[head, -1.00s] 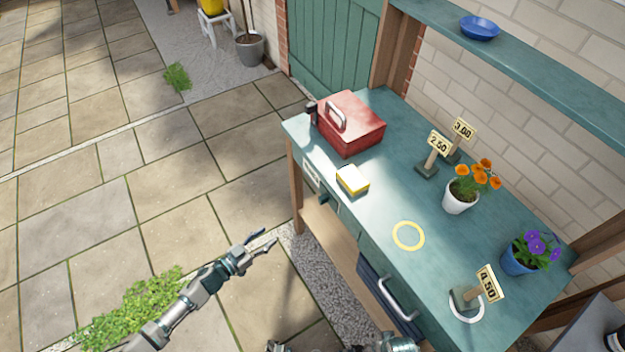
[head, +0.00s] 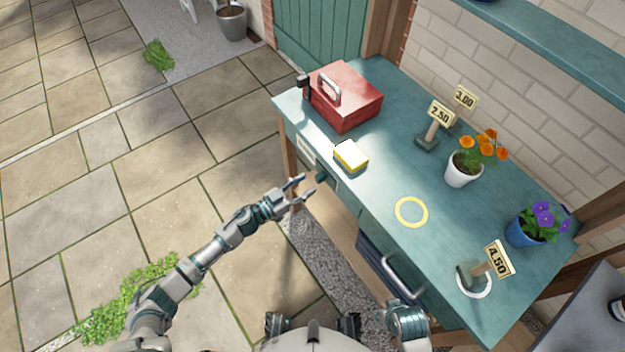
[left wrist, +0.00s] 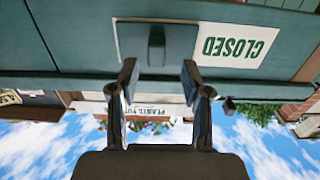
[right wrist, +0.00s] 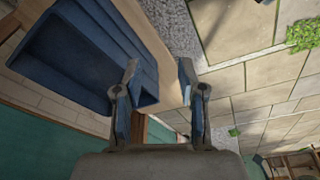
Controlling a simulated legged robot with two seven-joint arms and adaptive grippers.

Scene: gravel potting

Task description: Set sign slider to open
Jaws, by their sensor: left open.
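The sign slider (left wrist: 156,45) is a dark green block on the bench's front panel. Right of it in the left wrist view, the white sign plate (left wrist: 236,46) reads CLOSED, upside down in that view. In the head view the slider (head: 322,173) juts from the panel below the sponge. My left gripper (head: 302,188) is open in front of it. In the left wrist view my left fingertips (left wrist: 158,75) stand either side of the slider's lower end, with gaps visible. My right gripper (right wrist: 158,78) is open beside a blue bin (right wrist: 85,50); its fingers are hidden in the head view.
On the green bench (head: 375,185) stand a red toolbox (head: 350,105), a yellow sponge (head: 351,156), a yellow ring (head: 411,212), price signs and two flower pots. A metal handle (head: 403,277) sticks out at the bench front. Paving left of the bench is open.

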